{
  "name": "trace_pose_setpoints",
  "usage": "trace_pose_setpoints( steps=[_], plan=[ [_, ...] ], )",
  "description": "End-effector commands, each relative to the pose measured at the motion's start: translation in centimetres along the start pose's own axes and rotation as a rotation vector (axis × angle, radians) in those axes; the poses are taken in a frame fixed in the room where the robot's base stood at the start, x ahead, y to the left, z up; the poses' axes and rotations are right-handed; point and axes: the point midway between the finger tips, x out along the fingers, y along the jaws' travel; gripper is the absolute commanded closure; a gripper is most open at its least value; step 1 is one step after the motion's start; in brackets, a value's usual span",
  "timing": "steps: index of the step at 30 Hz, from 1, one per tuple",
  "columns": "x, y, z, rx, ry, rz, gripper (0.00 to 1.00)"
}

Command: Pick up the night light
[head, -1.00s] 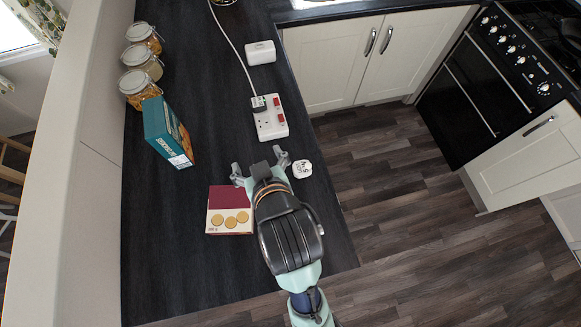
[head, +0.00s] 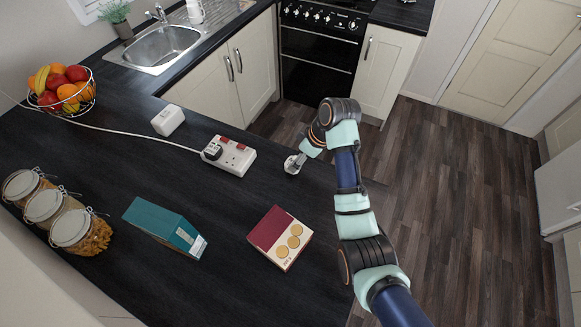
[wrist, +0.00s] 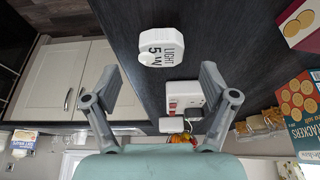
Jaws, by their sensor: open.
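The night light is a small white block with rounded corners, and its face reads LIGHT 5W in the wrist view (wrist: 161,46). It sits near the counter's front edge in the head view (head: 290,166), partly covered by my gripper. My gripper (wrist: 157,76) is open in the wrist view, its two grey fingers wide apart. The night light lies ahead of the fingers, centred between them, with nothing held. In the head view my gripper (head: 298,158) is right at the night light, its fingers mostly hidden by my wrist.
A white socket strip (head: 238,158) with a black plug and cable lies to the left of the night light. A white box (head: 168,120) is beyond it. A maroon biscuit box (head: 270,230), a teal cracker box (head: 160,222) and jars (head: 85,232) stand nearer.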

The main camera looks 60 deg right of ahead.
Motion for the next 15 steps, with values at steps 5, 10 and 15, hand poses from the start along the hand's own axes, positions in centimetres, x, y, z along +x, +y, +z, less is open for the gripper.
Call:
trace_pose_setpoints(
  steps=[5,10,15],
  plan=[
    [1.1,-0.1,-0.1,0.001,-0.002,-0.001,0.16],
    [4.1,-0.2,-0.1,0.001,-0.002,-0.001,0.16],
    [5.5,-0.1,-0.1,0.000,-0.001,0.001,0.16]
  ],
)
